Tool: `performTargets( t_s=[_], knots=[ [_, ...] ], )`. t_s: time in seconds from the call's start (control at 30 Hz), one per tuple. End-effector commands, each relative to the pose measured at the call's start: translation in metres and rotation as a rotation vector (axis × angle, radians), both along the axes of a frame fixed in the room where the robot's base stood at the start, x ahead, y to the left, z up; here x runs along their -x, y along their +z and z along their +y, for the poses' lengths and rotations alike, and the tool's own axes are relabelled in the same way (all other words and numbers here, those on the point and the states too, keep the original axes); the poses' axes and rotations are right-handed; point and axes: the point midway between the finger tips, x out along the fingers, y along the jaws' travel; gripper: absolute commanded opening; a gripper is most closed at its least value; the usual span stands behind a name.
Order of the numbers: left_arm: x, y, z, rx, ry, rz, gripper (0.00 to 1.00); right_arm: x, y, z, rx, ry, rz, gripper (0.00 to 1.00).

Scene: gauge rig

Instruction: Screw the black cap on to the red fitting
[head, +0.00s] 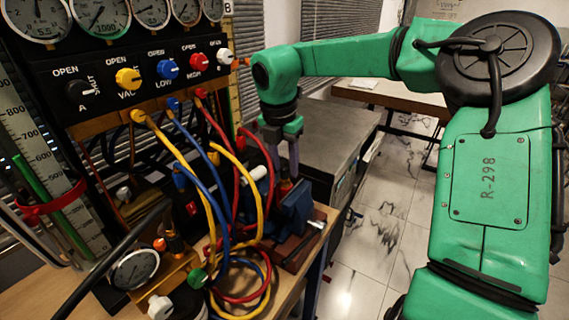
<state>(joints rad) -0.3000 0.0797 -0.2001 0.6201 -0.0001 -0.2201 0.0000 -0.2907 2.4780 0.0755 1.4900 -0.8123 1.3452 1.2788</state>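My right gripper (284,165) points down above a blue vise (292,210) on the bench corner, its grey fingers just over the vise jaws. A small brownish-red piece (285,187) stands up at the jaws, right below the fingertips. It may be the red fitting, but it is too small to be sure. I cannot make out the black cap or whether anything is between the fingers. My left gripper is out of view.
A gauge panel with yellow (128,79), blue (168,69) and red (198,62) knobs stands at left. Coloured hoses (262,225) loop close left of the vise. A loose gauge (134,269) is at front left. A grey cabinet (335,125) stands behind. Tiled floor is open at right.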

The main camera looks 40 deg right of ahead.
Motion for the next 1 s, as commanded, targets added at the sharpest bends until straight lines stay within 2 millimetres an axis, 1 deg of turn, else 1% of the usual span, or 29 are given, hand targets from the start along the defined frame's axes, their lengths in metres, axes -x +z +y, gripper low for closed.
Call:
performTargets(
  t_s=[0.17, 0.2, 0.23, 0.27, 0.53, 0.63, 0.67, 0.77, 0.87, 0.9, 0.97, 1.0],
  knots=[
    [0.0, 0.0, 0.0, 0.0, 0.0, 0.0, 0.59, 0.0, 0.0, 0.0, 0.0, 0.001, 0.0, 0.45],
    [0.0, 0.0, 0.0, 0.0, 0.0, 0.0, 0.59, 0.0, 0.0, 0.0, 0.0, 0.001, 0.0, 0.6],
    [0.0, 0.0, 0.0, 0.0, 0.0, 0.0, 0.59, 0.0, 0.0, 0.0, 0.0, 0.001, 0.0, 0.72],
    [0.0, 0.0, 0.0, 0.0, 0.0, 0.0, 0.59, 0.0, 0.0, 0.0, 0.0, 0.001, 0.0, 0.8],
    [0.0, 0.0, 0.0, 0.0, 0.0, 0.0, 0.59, 0.0, 0.0, 0.0, 0.0, 0.001, 0.0, 0.8],
    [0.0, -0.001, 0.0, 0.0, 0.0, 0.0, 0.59, 0.0, 0.005, 0.001, 0.001, 0.0, -0.001, 0.8],
    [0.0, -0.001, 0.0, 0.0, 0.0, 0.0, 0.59, 0.0, 0.009, 0.001, 0.0, 0.0, -0.002, 0.8],
    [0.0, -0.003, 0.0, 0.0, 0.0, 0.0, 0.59, 0.0, 0.028, 0.004, 0.002, 0.0, -0.006, 0.8],
    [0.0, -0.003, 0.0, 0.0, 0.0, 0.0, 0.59, 0.002, 0.058, 0.008, 0.003, -0.001, -0.007, 0.8],
    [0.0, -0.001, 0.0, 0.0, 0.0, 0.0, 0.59, 0.002, 0.071, 0.01, 0.001, 0.001, -0.006, 0.8],
    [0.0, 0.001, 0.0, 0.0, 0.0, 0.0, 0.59, 0.003, 0.09, 0.012, -0.001, 0.001, -0.006, 0.8],
    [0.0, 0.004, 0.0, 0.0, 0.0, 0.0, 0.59, 0.004, 0.102, 0.014, -0.002, 0.002, -0.005, 0.8]
  ],
)
